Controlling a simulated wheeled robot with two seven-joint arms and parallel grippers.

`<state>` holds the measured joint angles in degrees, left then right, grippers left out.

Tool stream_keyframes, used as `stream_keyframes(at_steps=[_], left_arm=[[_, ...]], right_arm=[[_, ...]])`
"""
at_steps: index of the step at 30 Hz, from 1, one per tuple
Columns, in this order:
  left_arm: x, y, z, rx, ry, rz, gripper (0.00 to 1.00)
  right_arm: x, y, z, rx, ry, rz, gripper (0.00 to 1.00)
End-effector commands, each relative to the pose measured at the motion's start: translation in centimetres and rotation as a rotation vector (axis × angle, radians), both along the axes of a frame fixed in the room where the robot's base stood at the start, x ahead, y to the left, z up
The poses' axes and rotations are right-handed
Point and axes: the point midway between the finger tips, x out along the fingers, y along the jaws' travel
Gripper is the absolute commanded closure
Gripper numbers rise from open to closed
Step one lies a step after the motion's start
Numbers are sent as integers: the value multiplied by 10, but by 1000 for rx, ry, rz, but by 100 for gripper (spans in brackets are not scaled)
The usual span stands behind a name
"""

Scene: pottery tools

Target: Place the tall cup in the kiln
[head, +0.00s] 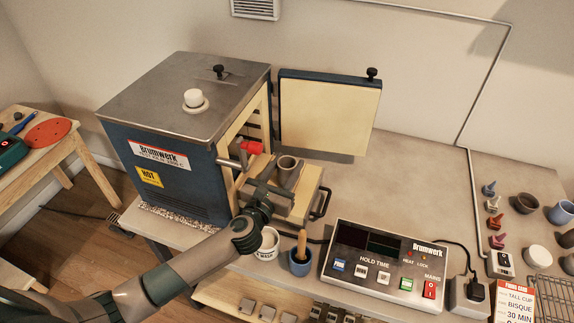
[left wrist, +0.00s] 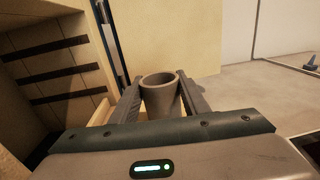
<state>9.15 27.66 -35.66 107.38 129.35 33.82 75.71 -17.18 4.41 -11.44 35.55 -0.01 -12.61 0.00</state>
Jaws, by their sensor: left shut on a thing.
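The tall cup (head: 288,162) is grey-brown and upright between the fingers of my left gripper (head: 284,175), in front of the kiln opening. In the left wrist view the cup (left wrist: 160,92) shows its open rim, with a finger on each side. My left gripper is shut on it. The kiln (head: 172,125) is a blue box with a metal top, and its door (head: 328,112) stands open to the right. Slotted inner walls (left wrist: 45,70) show at the left of the left wrist view. A pale shelf with a dark handle (head: 321,203) juts out below the cup. My right gripper is not in view.
A red-tipped lever (head: 250,147) sticks out near the opening. A white mug (head: 267,244) and a blue pot with a wooden-handled tool (head: 300,262) stand below my gripper. A control box (head: 388,268) lies to the right. The bench behind it is clear.

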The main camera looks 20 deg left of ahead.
Motion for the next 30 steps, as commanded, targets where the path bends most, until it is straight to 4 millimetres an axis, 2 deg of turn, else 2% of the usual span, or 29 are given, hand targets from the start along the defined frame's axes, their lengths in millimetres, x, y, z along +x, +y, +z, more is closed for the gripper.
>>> stream_keyframes(at_steps=[4,5,6,7,20,26,30], left_arm=[[0,0,-3,0,0,0,83],[0,0,-3,0,1,1,54],[0,0,-3,0,1,0,44],[0,0,-3,0,1,0,40],[-1,0,0,0,0,0,40],[-21,2,-2,0,1,0,40],[-43,5,-3,0,1,-1,40]], right_arm=[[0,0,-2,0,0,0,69],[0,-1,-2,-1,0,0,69],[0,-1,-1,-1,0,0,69],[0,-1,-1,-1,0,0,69],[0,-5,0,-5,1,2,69],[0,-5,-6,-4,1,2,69],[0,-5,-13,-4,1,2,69]])
